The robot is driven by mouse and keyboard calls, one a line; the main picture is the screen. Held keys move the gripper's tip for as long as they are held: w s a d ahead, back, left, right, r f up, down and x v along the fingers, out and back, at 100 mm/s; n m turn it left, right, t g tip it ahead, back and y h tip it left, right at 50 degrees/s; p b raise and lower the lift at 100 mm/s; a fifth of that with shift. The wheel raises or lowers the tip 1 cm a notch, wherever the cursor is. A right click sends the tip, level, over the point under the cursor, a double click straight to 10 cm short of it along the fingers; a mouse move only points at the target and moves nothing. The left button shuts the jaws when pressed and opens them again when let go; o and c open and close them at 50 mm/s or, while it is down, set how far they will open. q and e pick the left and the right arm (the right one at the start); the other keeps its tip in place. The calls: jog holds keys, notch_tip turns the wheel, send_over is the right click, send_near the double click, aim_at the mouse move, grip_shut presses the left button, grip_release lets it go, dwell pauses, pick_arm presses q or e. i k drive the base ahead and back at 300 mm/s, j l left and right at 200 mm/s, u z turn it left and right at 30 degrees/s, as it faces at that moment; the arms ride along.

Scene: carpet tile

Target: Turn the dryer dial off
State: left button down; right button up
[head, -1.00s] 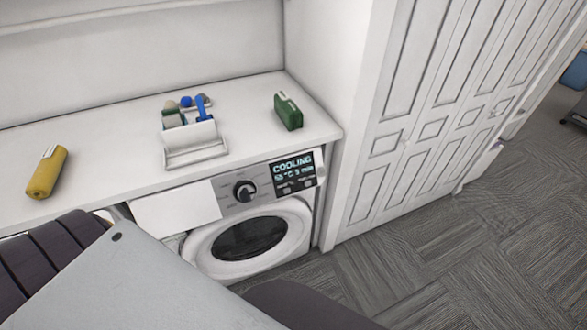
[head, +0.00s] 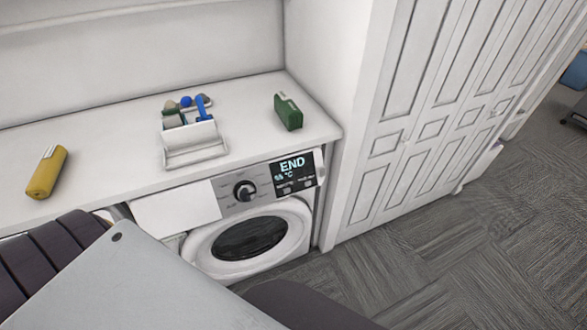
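The white dryer (head: 170,207) stands under the counter, with a round door (head: 249,239) on its front. Its black dial (head: 245,190) sits on the grey control panel, left of the display. Neither of my grippers shows in the head view. Nothing touches the dial.
The white counter (head: 100,175) holds a yellow bottle-like item (head: 47,172), a white caddy (head: 195,144) with blue and green items, and a green box (head: 288,111). White panelled doors (head: 410,140) stand at right. Carpet (head: 430,260) there is clear.

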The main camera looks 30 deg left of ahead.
aim_at(246, 192)
jog(key=u, duration=1.45)
jog(key=l+u, duration=0.15)
jog(key=l, duration=0.85)
jog(key=l+u, duration=0.15)
jog(key=l, duration=0.85)
jog(key=k, duration=0.05)
